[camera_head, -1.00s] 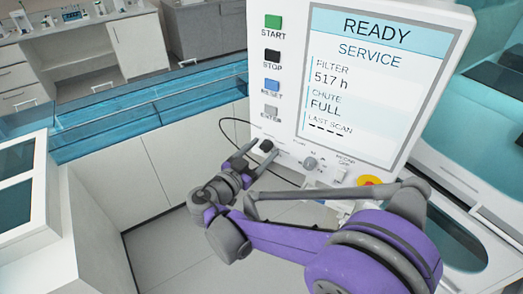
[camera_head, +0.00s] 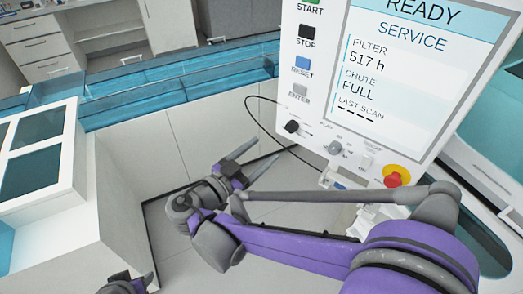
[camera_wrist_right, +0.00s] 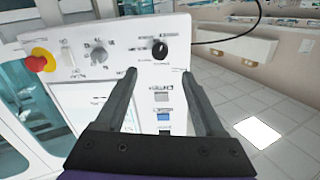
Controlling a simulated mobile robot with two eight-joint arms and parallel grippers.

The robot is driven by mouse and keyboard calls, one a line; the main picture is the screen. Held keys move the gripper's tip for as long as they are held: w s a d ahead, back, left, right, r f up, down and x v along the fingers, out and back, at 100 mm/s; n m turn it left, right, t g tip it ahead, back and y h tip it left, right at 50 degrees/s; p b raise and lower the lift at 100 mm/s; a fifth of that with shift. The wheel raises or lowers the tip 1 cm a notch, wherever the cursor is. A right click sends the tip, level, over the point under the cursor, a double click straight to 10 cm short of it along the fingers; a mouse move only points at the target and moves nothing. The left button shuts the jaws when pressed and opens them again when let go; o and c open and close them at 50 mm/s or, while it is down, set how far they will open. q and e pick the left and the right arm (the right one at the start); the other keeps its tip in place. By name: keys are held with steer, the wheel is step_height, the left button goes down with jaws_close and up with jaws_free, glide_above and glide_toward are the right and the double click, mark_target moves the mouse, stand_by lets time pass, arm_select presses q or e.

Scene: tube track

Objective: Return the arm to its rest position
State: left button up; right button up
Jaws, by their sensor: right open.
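My right gripper (camera_head: 268,150) is open and empty in the head view. It hangs in free space below and left of the control panel (camera_head: 325,110), apart from it. In the right wrist view, my right gripper (camera_wrist_right: 159,74) has its two fingers spread with nothing between them, and the panel lies behind them. My right arm comes in from the lower right, purple and grey. At the bottom left edge of the head view a small grey and purple part of my left arm shows, with no fingers visible.
The panel bears a black knob (camera_head: 291,126), a grey dial (camera_head: 334,148), a red emergency button (camera_head: 394,178) and a column of push buttons. A thin black cable loops beside it. A white cabinet (camera_head: 85,220) stands at left. Open floor lies below the gripper.

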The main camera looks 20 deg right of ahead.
steer(key=shift+d, duration=0.1)
steer(key=s+d+f+n+g+y, duration=0.2)
steer(key=s+d+f+n+y, duration=0.1)
steer(key=s+f+n+y, duration=0.15)
steer(key=s+d+f+n+g+y, duration=0.1)
steer(key=s+d+f+n+y, duration=0.25)
steer(key=f, duration=0.25)
steer(key=s+a+f+n+t+y, duration=0.1)
steer(key=s+a+f+n+y, duration=0.3)
steer(key=s+a+n+y, duration=0.1)
steer(key=a+n+y, duration=0.1)
steer(key=a+y, duration=0.1)
steer(key=y, duration=0.1)
steer(key=shift+s+f+n, duration=0.2)
steer(key=shift+f+n, duration=0.1)
